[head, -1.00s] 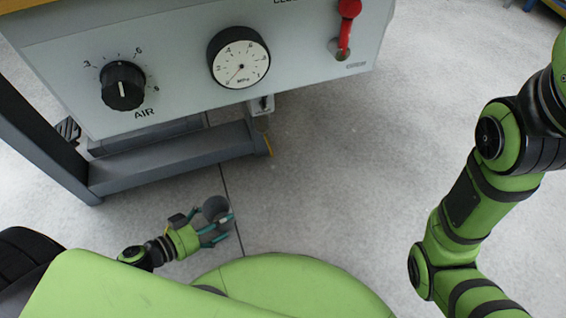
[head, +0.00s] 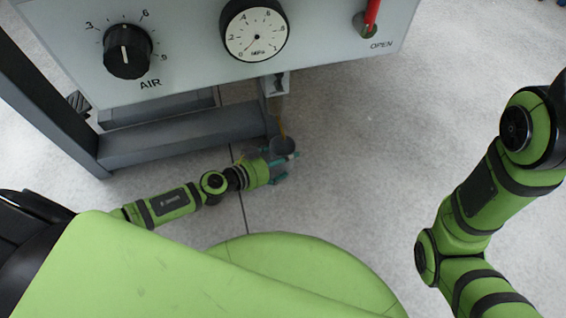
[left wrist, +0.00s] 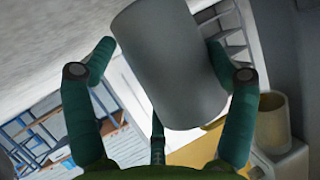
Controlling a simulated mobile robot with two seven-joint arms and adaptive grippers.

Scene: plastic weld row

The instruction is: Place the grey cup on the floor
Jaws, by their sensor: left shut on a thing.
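The grey cup (head: 284,146) is in my left gripper (head: 284,168), low beside the foot of the grey machine stand in the head view. In the left wrist view the grey cup (left wrist: 165,60) is a plain cylinder, tilted in the picture, between the dark green fingers of my left gripper (left wrist: 160,85), which is shut on it. The pale speckled floor (head: 350,200) lies under and around it. I cannot tell whether the cup touches the floor. My right arm is at the right of the head view, but its gripper is out of view.
The grey control panel (head: 190,70) with a dial knob (head: 127,50), gauge (head: 255,30) and red lever overhangs the stand's bar (head: 190,138) close to my left gripper. Open floor lies right of the cup. A beige cup-like container (left wrist: 273,120) shows in the left wrist view.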

